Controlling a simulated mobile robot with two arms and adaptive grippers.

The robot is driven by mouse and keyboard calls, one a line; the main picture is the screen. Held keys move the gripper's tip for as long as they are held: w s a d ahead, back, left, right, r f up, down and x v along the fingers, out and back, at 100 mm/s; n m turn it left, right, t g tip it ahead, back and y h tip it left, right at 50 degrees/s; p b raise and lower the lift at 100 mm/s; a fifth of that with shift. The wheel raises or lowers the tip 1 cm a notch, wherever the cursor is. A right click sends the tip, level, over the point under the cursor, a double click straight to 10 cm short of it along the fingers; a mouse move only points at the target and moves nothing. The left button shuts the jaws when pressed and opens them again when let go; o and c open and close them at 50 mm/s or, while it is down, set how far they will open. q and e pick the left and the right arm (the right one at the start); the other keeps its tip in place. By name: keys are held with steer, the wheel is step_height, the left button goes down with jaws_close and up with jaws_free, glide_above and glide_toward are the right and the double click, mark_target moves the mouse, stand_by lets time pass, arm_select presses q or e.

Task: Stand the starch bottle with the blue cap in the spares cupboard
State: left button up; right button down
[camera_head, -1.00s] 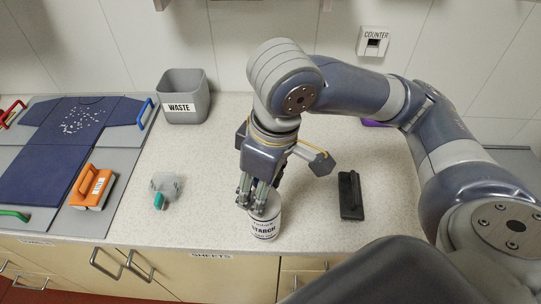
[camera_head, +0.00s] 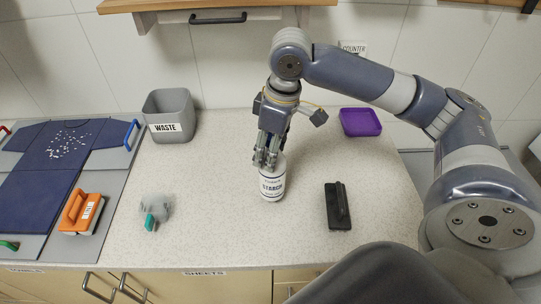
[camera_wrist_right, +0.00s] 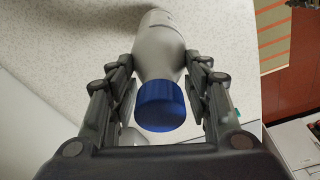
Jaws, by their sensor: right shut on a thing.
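The starch bottle (camera_head: 272,185) is white with a dark-lettered label and stands upright at the middle of the counter in the head view. In the right wrist view the bottle (camera_wrist_right: 158,50) shows its blue cap (camera_wrist_right: 161,106) between the fingers. My right gripper (camera_head: 267,160) comes down from above and is shut on the bottle near its top; the gripper also shows in the wrist view (camera_wrist_right: 160,90). Whether the bottle's base touches the counter is hard to tell. No cupboard labelled for spares is readable. My left gripper is not in view.
A grey waste bin (camera_head: 168,116), a purple tray (camera_head: 360,122), a dark brush-like block (camera_head: 338,207) and a clear item with a teal part (camera_head: 155,212) stand around. An orange-handled brush (camera_head: 82,213) lies left by the blue shirt (camera_head: 40,190). A wooden cabinet edge (camera_head: 210,4) hangs above.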

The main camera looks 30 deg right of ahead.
steer(key=shift+w+d+f+p, duration=0.1)
steer(key=shift+f+p, duration=0.25)
steer(key=shift+f, duration=1.4)
steer(key=c, duration=0.8)
jaws_free()
steer(key=shift+f, duration=0.1)
